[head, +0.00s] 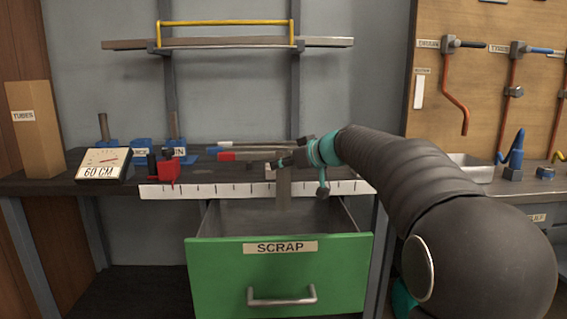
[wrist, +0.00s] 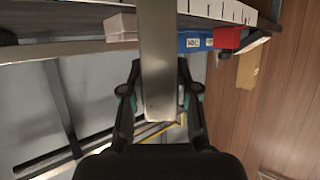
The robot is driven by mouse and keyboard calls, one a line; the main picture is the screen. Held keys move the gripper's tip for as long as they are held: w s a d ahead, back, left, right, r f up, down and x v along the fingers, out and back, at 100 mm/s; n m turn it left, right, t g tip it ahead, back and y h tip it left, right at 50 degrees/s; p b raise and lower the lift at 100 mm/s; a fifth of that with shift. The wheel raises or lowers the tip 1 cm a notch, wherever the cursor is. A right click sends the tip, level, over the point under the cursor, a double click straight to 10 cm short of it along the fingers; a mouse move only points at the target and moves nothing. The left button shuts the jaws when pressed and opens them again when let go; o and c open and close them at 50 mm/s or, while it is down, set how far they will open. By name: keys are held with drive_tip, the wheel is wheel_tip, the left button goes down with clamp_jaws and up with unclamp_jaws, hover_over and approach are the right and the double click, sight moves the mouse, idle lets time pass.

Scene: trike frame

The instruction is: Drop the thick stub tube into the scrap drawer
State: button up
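The thick stub tube (head: 283,190) is grey and hangs down from my gripper (head: 290,160) over the back part of the open scrap drawer. In the wrist view the tube (wrist: 158,65) runs between the two fingers of my gripper (wrist: 158,92), which are shut on its sides. The scrap drawer (head: 280,280) is pulled out below the bench, with a green front, a SCRAP label and a metal handle. The inside that shows looks empty; its floor is mostly hidden by the front panel.
A white ruler strip (head: 230,190) runs along the bench edge behind the drawer. Red-handled tools (head: 240,156) lie behind my gripper. A pegboard (head: 480,110) hangs at right.

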drive_tip(key=o, duration=0.5)
drive_tip(key=shift+c, duration=0.2)
drive_tip(key=v, duration=1.2)
drive_tip(key=s+d+f+m+g+h, duration=0.1)
drive_tip(key=s+f+m+h, duration=0.1)
drive_tip(key=s+f, duration=0.6)
drive_tip(key=s+d+f+m+g+h+p, duration=0.1)
drive_tip(key=s+f+m+g+h, duration=0.1)
drive_tip(key=s+f, duration=0.6)
drive_tip(key=s+d+f+m+g+h, duration=0.1)
drive_tip(key=s+f+m+h, duration=0.3)
drive_tip(key=s, duration=1.5)
wheel_tip(320, 180, down, 4)
drive_tip(key=shift+s+d+r+g+h, duration=0.1)
drive_tip(key=shift+s+d+g+h, duration=0.1)
drive_tip(key=shift+g+h, duration=0.15)
